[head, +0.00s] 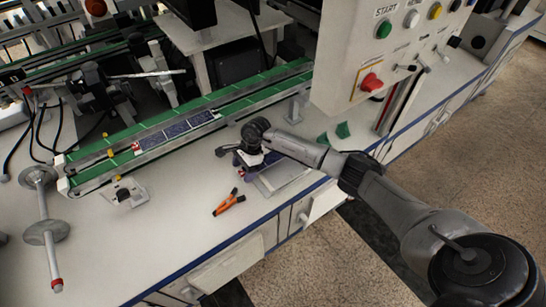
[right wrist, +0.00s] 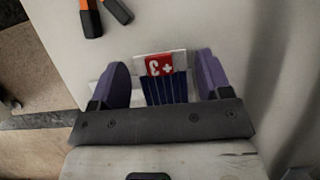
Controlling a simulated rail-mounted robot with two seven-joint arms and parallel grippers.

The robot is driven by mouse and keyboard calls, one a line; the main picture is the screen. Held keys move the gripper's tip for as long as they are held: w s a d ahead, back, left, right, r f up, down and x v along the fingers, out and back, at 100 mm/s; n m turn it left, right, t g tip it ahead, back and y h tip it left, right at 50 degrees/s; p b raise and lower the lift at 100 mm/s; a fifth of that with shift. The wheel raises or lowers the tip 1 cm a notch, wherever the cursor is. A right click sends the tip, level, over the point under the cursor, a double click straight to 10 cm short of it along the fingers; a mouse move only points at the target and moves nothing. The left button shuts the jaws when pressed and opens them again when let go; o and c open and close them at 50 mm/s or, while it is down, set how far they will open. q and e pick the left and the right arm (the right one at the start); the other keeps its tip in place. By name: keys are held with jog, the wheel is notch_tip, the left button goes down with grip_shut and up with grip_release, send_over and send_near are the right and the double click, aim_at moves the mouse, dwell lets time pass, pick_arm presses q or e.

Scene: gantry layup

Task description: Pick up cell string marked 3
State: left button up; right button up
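The cell string marked 3 (right wrist: 160,85) shows in the right wrist view, with a red tag reading "3" and "+" at its end and dark blue cells below. My right gripper (right wrist: 163,78) has its two purple fingers apart, one on each side of the string, with a gap on both sides. In the head view my right gripper (head: 250,158) is low over the bench, at the left end of a pale tray (head: 286,177). My left gripper is not in view.
Another cell string (head: 178,130) with a red tag lies on the green conveyor (head: 100,170) behind. Orange-handled pliers (head: 228,202) lie left of the gripper. Green pieces (head: 342,131) and a control box (head: 385,60) stand to the right.

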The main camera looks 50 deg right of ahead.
jog(key=c, duration=0.7)
jog(key=shift+r, duration=0.1)
